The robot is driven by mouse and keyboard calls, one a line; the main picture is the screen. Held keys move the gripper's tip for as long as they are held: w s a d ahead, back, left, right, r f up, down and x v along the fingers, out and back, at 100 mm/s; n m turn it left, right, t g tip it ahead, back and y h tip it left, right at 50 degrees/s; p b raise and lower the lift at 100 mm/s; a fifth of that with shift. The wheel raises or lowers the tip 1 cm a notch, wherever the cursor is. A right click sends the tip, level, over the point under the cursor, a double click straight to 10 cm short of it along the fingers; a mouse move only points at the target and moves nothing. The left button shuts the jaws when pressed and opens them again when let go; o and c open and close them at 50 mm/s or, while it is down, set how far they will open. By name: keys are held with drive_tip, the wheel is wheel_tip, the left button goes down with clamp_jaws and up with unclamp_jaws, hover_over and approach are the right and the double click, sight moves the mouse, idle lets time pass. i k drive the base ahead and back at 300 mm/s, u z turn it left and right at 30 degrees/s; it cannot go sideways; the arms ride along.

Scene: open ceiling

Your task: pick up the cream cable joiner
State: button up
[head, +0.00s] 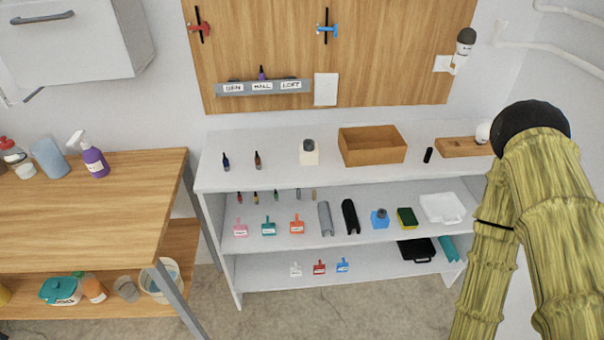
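Two things could be the cream cable joiner, and I cannot tell which. One is a cream block (309,156) with a dark round top, standing on the white shelf unit's top board (280,176). The other is a small tan upright piece (314,195) at the back of the middle board, partly shaded by the board above. Nothing touches either one. My gripper is out of view; only my arm's links show at the right, apart from both.
An open wooden box (372,157) stands right of the cream block. Two small dark bottles (257,160) stand left of it. The middle board holds a blue block (380,218) and several coloured pieces. A wooden workbench (90,215) is at the left.

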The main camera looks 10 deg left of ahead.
sight(308, 150)
drive_tip(key=k, duration=0.7)
drive_tip(key=u, duration=0.85)
drive_tip(key=i, duration=0.95)
drive_tip(key=z, duration=0.25)
